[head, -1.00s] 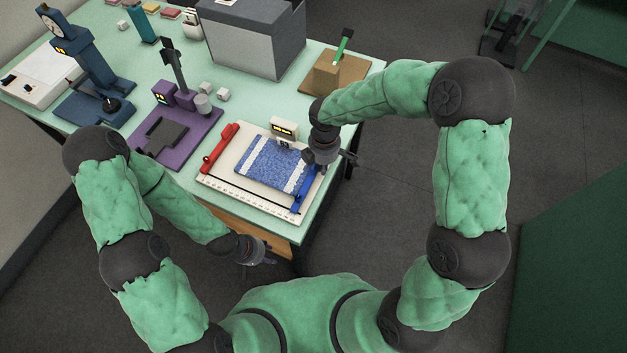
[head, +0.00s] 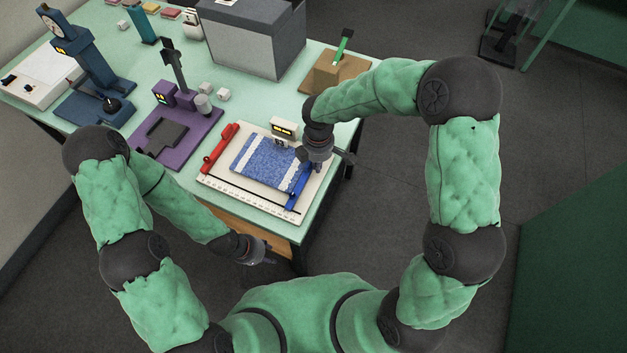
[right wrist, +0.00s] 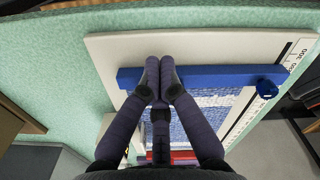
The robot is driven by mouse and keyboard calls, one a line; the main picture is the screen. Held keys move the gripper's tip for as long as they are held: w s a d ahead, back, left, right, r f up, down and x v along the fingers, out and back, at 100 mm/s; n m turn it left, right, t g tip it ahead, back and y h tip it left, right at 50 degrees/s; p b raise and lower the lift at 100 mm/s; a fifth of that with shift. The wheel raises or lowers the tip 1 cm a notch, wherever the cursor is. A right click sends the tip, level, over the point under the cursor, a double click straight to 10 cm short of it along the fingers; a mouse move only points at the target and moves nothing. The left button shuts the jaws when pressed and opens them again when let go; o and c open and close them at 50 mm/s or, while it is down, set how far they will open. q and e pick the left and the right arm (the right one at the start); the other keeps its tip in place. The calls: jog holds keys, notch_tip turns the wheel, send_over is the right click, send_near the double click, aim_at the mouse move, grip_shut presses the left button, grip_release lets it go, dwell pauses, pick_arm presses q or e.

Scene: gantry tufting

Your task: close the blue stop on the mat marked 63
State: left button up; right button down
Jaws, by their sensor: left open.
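The blue stop (head: 293,199) is a long bar along the right side of the blue mat with white stripes (head: 257,160). In the head view it lies against or very near the mat's right edge. In the right wrist view the blue stop (right wrist: 225,76) crosses the picture, with the mat (right wrist: 190,122) below it. My right gripper (right wrist: 160,62) has its fingertips together at the bar; I cannot tell how firmly they touch. The red stop (head: 220,149) lies on the mat's left side. My left gripper (head: 270,261) is open and empty, off the table's front edge.
The cream board (head: 245,205) carries mat and stops; a small display unit (head: 284,128) stands at its back, digits unreadable. A purple stand (head: 180,150) is to the left. A grey box (head: 250,40) and wooden block (head: 335,70) stand behind.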

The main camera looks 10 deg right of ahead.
jog(key=shift+w+a+p, duration=0.15)
jog(key=shift+w+a, duration=0.4)
jog(key=shift+a, duration=0.25)
jog(key=shift+w+a+p, duration=0.1)
jog(key=shift+w+a, duration=0.4)
jog(key=shift+a, duration=0.25)
jog(key=shift+w+a+p, duration=0.15)
jog(key=shift+w+a, duration=0.4)
jog(key=shift+a, duration=0.25)
dwell(1.8)
jog(key=shift+s+d, duration=0.4)
jog(key=shift+d, duration=0.15)
dwell(0.5)
notch_tip(320, 180, up, 8)
jog(key=p, duration=0.6)
dwell(0.4)
dwell(0.4)
